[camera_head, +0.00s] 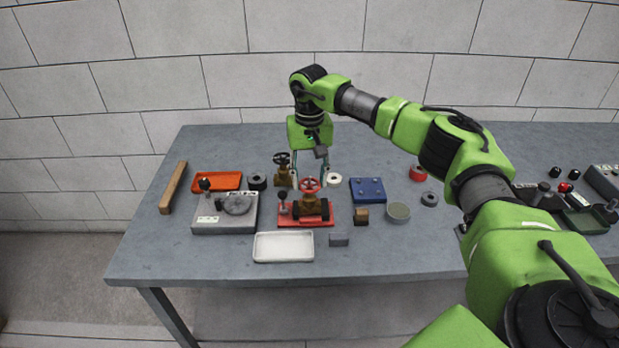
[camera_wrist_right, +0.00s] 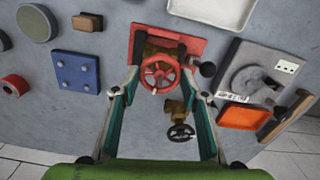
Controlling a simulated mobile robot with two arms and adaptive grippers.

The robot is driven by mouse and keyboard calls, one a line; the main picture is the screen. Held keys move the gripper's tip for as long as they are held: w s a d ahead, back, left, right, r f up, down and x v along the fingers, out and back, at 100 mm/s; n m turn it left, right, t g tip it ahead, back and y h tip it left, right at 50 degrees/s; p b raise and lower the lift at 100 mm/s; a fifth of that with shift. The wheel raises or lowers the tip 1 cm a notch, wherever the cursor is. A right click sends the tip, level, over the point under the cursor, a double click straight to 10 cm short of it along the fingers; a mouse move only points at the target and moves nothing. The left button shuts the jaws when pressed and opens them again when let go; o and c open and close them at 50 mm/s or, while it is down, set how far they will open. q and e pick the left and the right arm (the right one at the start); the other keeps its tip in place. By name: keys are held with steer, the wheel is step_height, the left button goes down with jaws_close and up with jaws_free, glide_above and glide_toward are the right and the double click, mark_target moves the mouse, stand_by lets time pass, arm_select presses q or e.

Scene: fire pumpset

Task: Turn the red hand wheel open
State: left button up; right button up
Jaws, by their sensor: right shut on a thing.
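The red hand wheel (camera_head: 310,184) sits on a brass valve (camera_head: 309,203) fixed to a red base plate (camera_head: 291,221) near the middle of the table. My right gripper (camera_head: 311,180) reaches down over the wheel from behind. In the right wrist view the red wheel (camera_wrist_right: 160,74) lies between the two fingers of my right gripper (camera_wrist_right: 160,80). The fingers are spread to the wheel's width and shut on its rim, one at each side. The exact contact points are hard to see. My left gripper is not in view.
A second brass valve with a black wheel (camera_head: 281,159) stands close behind left.

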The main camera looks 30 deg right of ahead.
steer(key=shift+r, duration=0.1)
stand_by(0.4)
steer(key=o, duration=1.1)
steer(key=shift+o, duration=0.2)
step_height(320, 180, up, 12)
